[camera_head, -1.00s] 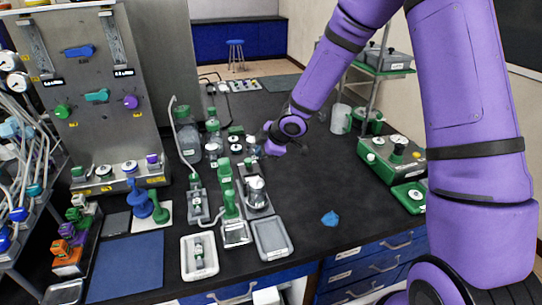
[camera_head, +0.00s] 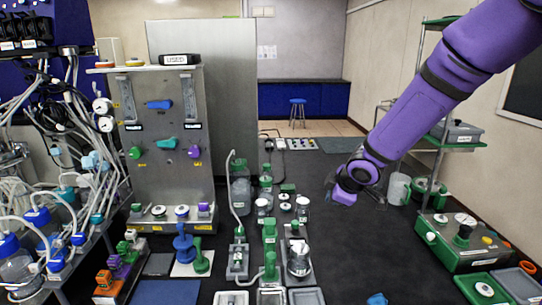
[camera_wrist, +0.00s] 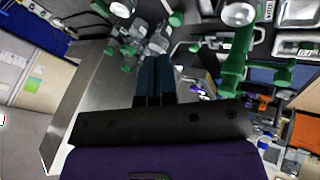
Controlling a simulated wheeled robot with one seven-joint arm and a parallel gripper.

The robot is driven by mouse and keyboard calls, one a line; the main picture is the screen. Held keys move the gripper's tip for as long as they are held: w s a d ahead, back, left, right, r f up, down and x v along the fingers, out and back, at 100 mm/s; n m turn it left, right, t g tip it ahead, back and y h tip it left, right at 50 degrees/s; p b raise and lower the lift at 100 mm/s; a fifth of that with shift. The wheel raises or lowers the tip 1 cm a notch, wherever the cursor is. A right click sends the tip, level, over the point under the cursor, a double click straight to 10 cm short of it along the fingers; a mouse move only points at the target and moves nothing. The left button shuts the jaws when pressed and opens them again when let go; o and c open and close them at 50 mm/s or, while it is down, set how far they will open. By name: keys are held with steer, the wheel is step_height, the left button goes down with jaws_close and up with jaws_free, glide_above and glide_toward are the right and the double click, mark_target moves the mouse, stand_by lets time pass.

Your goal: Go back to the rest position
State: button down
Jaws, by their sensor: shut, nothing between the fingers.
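My arm reaches in from the upper right of the head view, and its purple wrist is above the dark bench (camera_head: 345,235). The gripper's fingers are hard to make out in the head view. In the wrist view my gripper (camera_wrist: 156,68) shows two dark fingers side by side, shut with nothing between them. It is clear of the bench items as far as I can see. Bottles and green-capped parts (camera_wrist: 140,35) lie beyond the fingertips in the wrist view.
A grey panel (camera_head: 165,110) with coloured knobs and gauges stands at the left. Glassware and green fixtures (camera_head: 270,235) fill the bench middle. A green-based device (camera_head: 455,245) and a shelf rack (camera_head: 455,145) stand at the right. Bare bench lies right of the middle.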

steer(key=s+d+r+m+h, duration=0.2)
steer(key=s+d+r+m, duration=0.25)
steer(key=s+r, duration=0.2)
steer(key=s+d+r+m+h, duration=0.2)
steer(key=s+d+r+m, duration=0.1)
steer(key=s+d+r, duration=0.4)
steer(key=s+r+m, duration=0.3)
steer(key=s, duration=0.6)
steer(key=s+a+r+m+g+y, duration=0.1)
steer(key=s+r+m, duration=0.2)
steer(key=s, duration=0.7)
steer(key=shift+s+r+m+y, duration=0.25)
steer(key=shift+m+y, duration=0.05)
steer(key=shift+m, duration=0.25)
